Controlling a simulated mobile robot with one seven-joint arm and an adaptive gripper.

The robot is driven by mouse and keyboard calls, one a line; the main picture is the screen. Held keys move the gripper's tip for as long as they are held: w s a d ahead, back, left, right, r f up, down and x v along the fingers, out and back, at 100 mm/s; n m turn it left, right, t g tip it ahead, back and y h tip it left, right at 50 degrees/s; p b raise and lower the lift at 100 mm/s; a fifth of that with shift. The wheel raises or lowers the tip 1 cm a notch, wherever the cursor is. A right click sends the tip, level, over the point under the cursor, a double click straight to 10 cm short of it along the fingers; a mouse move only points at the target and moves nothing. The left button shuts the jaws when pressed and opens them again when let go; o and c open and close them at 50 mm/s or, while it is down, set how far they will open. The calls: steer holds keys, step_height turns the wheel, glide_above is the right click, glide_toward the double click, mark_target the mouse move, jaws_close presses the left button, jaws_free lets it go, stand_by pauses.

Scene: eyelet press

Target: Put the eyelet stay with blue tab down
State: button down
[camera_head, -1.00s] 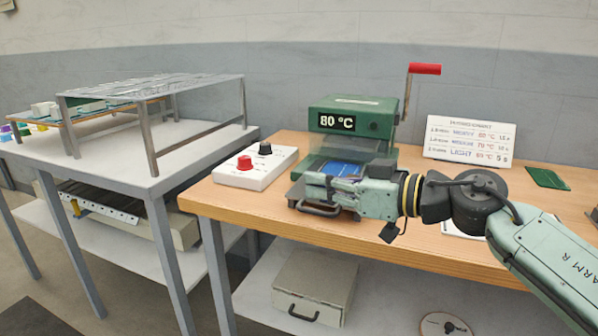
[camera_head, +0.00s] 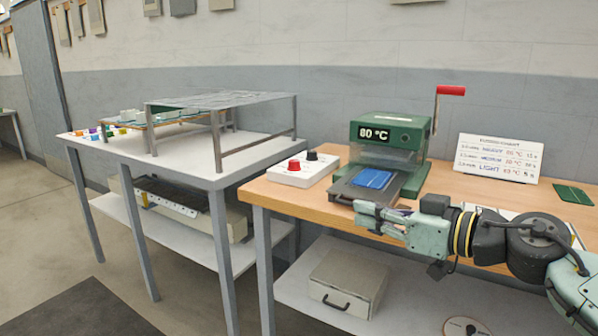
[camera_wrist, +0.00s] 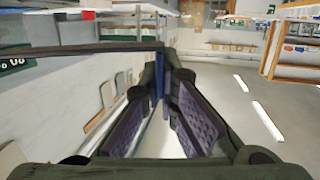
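My gripper (camera_head: 384,218) is at the front edge of the wooden bench, in front of the press. In the wrist view its two fingers (camera_wrist: 160,85) come close together at the tips around a thin dark-blue upright piece (camera_wrist: 160,72). This looks like the blue tab of the eyelet stay, seen edge-on; the rest of the stay is hard to make out. In the head view the held piece is too small to tell from the fingers.
The green press (camera_head: 388,140) reads 80 °C, with a blue pad (camera_head: 373,179) on its front plate. A control box (camera_head: 303,168) stands left of it and a sign (camera_head: 498,158) right. A grey table (camera_head: 235,165) with a raised rack (camera_head: 222,101) is at the left.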

steer(key=w+a+f+m+t+h, duration=0.1)
steer(key=w+a+f+m+h, duration=0.2)
steer(key=f, duration=1.2)
steer(key=w+a+f+m+t+h, duration=0.2)
steer(key=w+a+f+h, duration=0.3)
steer(key=f, duration=1.1)
steer(key=w+a+f+m+t+h, duration=0.2)
steer(key=w+a+f+m+h, duration=0.2)
steer(key=f, duration=1.2)
steer(key=shift+w+f, duration=0.25)
steer(key=shift+w, duration=0.35)
